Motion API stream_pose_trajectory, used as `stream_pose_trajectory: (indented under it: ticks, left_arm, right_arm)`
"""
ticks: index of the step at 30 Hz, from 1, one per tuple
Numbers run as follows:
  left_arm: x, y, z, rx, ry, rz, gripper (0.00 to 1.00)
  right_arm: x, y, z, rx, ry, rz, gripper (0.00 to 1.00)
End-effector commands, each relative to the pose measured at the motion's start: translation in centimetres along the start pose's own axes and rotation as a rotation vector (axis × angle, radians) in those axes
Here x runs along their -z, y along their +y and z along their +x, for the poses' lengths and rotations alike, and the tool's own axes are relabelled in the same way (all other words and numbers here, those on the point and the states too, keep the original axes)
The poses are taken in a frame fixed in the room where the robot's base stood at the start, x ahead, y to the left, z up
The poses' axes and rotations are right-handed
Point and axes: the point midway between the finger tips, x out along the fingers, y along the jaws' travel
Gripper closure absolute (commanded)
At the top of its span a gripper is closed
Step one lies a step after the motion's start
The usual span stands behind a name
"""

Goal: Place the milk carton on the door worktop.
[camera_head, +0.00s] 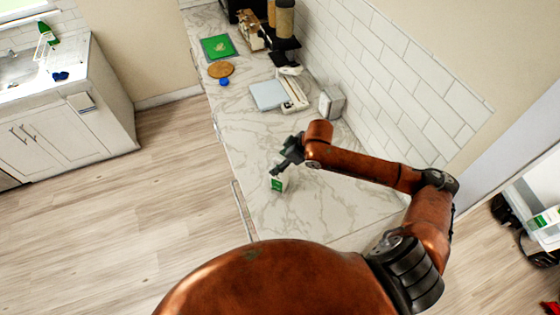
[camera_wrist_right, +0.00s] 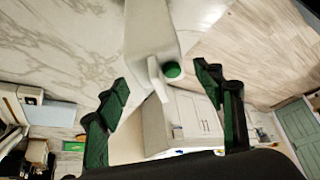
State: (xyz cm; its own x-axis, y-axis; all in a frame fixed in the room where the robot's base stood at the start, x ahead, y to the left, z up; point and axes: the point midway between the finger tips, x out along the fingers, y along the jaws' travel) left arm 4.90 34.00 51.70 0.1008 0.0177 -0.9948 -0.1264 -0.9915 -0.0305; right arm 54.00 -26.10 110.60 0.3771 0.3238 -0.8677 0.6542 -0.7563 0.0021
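The milk carton (camera_head: 278,184) is small and white with a green label. It stands on the marble worktop (camera_head: 310,207) near the worktop's left edge in the head view. My right gripper (camera_head: 282,164) is just above the carton's top and partly covers it. In the right wrist view the carton (camera_wrist_right: 151,30) shows its white side and green cap at top centre. The right gripper's two green-and-black fingers (camera_wrist_right: 160,78) are spread apart, with a gap between each finger and the carton. My left gripper is not in view.
Further along the worktop are a small metal box (camera_head: 331,103), a white scale-like device (camera_head: 292,90), a pale blue board (camera_head: 268,95), a round brown mat (camera_head: 221,69) and a green book (camera_head: 217,47). A tiled wall (camera_head: 400,65) borders its right side.

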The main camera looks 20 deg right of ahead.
Motion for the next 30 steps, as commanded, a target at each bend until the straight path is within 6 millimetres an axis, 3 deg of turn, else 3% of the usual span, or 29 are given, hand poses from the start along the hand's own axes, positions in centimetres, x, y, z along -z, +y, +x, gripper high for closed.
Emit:
stream_pose_trajectory:
  ticks: [7,11,24,30]
  left_arm:
    - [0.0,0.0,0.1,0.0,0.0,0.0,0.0]
    - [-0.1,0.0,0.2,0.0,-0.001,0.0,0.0]
    - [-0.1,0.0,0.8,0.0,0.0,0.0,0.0]
    - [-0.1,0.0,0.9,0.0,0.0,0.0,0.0]
  right_arm:
    - [0.1,0.0,-0.1,0.0,0.001,-0.001,0.38]
    - [0.1,0.1,-1.2,-0.002,0.001,-0.001,0.38]
    - [0.0,0.1,-9.8,-0.004,-0.002,-0.002,0.38]
    - [0.1,0.0,-11.9,-0.002,0.0,-0.001,0.38]
